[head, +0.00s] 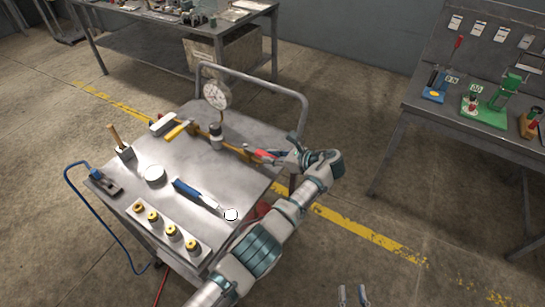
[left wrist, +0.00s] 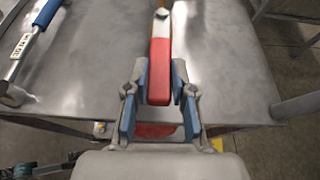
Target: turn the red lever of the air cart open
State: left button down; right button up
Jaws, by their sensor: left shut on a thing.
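The air cart (head: 215,185) stands in the middle of the head view, with a pressure gauge (head: 216,94) and a brass pipe on its top. The red lever (head: 264,154) sticks out at the pipe's right end, over the cart's right side. My left gripper (head: 283,158) reaches it from the right and is shut on its outer part. In the left wrist view the red lever (left wrist: 160,68) lies lengthwise between the two blue-padded fingers (left wrist: 159,95). My right gripper (head: 352,295) shows only its two fingertips, apart and empty, at the bottom edge.
On the cart top lie a blue-handled tool (head: 197,193), several brass fittings (head: 172,230) in a row, and a wooden-handled tool (head: 117,140). A tube handrail (head: 262,82) rises behind the gauge. A workbench (head: 470,125) stands at right; the floor between is clear.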

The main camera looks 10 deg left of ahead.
pick_arm(q)
jog(key=c, duration=1)
grip_release()
jog(key=shift+w+d+r, duration=0.1)
jog(key=shift+w, duration=0.15)
jog(key=shift+o, duration=0.2)
jog(key=shift+w, duration=0.1)
jog(key=shift+r, duration=0.35)
notch_tip(320, 180, up, 8)
jog(key=shift+w+d+r, duration=0.1)
jog(key=shift+d+r, duration=0.05)
jog(key=shift+r, duration=0.3)
pick_arm(e)
jog(key=shift+w, duration=0.1)
jog(key=shift+w+f, duration=0.1)
